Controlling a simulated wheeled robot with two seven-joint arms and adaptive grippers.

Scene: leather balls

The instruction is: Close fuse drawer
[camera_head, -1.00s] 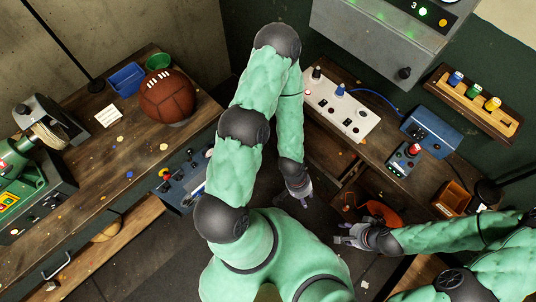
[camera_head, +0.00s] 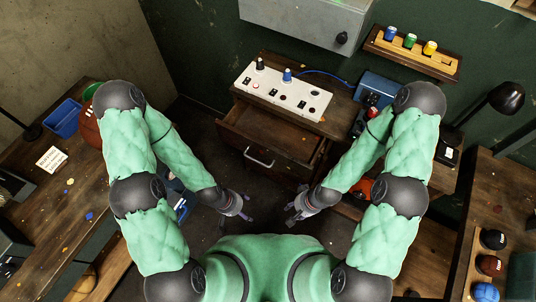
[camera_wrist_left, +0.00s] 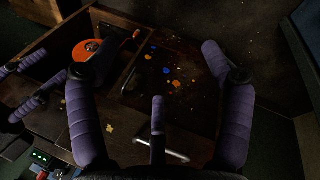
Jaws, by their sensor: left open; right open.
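The wooden drawer (camera_head: 268,138) is pulled out below the white switch panel in the head view. Its metal handle (camera_head: 259,157) faces my grippers. My left gripper (camera_head: 245,206) is open and empty, in front of and below the handle, apart from it. My right gripper (camera_head: 291,211) is open and empty, to the right of my left one and also apart from the drawer. In the left wrist view, the spread fingers of my left gripper (camera_wrist_left: 155,60) fill the foreground. A metal handle (camera_wrist_left: 172,151) shows partly behind the middle finger.
A white switch panel (camera_head: 283,90) with knobs lies on the bench above the drawer. A blue device (camera_head: 376,88) stands to its right. A wall rack (camera_head: 412,52) holds blue, green and yellow fuses. An orange object (camera_wrist_left: 85,49) shows in the left wrist view.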

